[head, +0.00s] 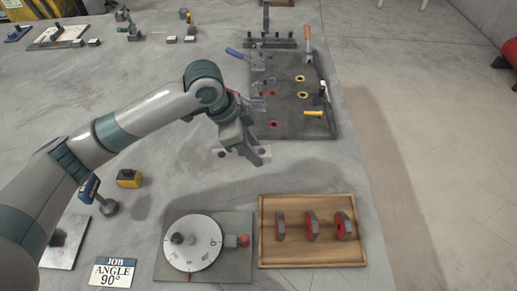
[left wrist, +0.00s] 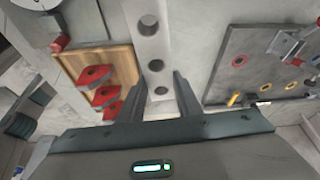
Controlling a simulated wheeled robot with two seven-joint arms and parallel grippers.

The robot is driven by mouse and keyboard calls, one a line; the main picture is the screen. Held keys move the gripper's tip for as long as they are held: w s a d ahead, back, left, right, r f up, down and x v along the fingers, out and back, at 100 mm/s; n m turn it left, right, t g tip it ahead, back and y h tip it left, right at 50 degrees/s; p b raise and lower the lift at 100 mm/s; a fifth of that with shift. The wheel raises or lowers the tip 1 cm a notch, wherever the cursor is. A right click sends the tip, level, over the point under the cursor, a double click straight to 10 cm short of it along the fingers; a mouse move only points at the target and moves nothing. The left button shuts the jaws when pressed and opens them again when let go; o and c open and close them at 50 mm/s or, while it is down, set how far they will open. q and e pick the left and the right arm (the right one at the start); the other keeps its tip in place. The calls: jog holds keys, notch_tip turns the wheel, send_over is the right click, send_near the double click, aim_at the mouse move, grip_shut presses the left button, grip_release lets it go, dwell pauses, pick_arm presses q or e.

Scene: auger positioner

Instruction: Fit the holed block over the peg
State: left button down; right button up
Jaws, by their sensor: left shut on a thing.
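My left gripper (head: 243,148) is shut on a pale grey holed block (left wrist: 152,45), in the air above the table between the dial plate and the dark fixture plate. In the left wrist view the block runs lengthwise between the two fingers (left wrist: 160,98) and shows several round holes. A white round dial (head: 205,255) sits on a grey plate at front centre, well below and left of the gripper. A short dark peg (head: 177,238) stands on the dial. The block and peg are apart. My right gripper is in neither view.
A wooden tray (head: 300,257) with three red-and-grey pieces lies right of the dial. A dark fixture plate (head: 300,95) with clamps and coloured rings lies behind.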

pick_arm(q)
jog(key=w+a+r+n+t+y, duration=0.1)
jog(key=a+r+n, duration=0.3)
jog(key=a+n, duration=0.4)
jog(key=w+a+r+n+t+y, duration=0.1)
jog(key=a+r+n+t+y, duration=0.2)
jog(key=a+n, duration=0.5)
jog(key=shift+a+r+n+y, duration=0.35)
jog(key=shift+a+r, duration=0.35)
jog(key=shift+a, duration=0.75)
jog(key=shift+w+d, duration=0.1)
jog(key=shift+w, duration=0.05)
